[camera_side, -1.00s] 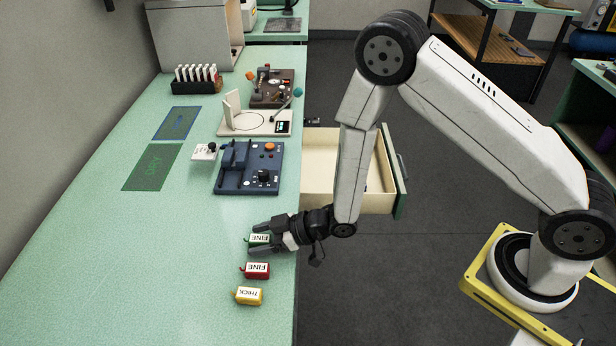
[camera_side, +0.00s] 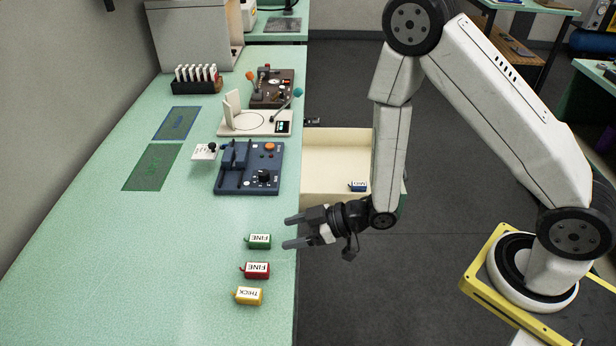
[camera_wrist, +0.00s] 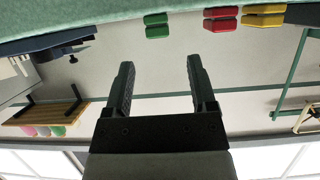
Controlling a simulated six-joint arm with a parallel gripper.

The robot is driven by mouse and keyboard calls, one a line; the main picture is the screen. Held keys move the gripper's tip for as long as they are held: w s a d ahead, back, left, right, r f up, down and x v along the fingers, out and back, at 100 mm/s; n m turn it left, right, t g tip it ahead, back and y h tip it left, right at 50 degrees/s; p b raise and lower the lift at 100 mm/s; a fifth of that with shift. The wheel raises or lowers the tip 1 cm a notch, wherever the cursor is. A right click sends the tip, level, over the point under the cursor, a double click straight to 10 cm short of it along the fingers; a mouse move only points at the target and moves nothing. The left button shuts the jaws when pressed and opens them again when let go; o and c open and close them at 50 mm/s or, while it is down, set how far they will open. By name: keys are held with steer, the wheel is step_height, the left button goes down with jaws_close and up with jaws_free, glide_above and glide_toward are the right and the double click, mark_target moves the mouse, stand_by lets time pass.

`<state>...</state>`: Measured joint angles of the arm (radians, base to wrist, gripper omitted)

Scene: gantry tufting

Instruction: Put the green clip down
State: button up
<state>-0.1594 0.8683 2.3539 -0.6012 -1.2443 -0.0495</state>
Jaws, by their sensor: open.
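The green clip (camera_side: 259,241), labelled FINE, lies on the green worktop near its front edge, behind the red clip in the side view. The green clip also shows at the top of the wrist view (camera_wrist: 157,25). My gripper (camera_side: 288,231) is open and empty at the worktop's right edge, just right of the green clip and apart from it. In the wrist view the two fingers (camera_wrist: 158,85) are spread with nothing between them.
A red clip (camera_side: 256,270) and a yellow clip (camera_side: 248,296) lie in line with the green one. A blue device (camera_side: 230,178) stands farther back. An open drawer (camera_side: 335,150) juts out at right with a blue clip (camera_side: 358,186) inside. The worktop left of the clips is clear.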

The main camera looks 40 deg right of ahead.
steer(key=shift+w, duration=0.1)
stand_by(0.4)
steer(key=shift+w+d+r+h, duration=0.2)
steer(key=shift+w+d+h, duration=0.1)
steer(key=shift+d+h, duration=0.2)
steer(key=s+d+r+m+g+h, duration=0.2)
steer(key=d+r+m+h, duration=0.15)
steer(key=d, duration=0.35)
steer(key=s+d+r+m+g+h, duration=0.2)
steer(key=d+r+m+h, duration=0.15)
steer(key=d+h, duration=0.2)
steer(key=s+d+r+m+g, duration=0.2)
steer(key=s+r+g, duration=0.1)
steer(key=s, duration=0.3)
steer(key=shift+o, duration=0.4)
steer(key=shift+f, duration=0.1)
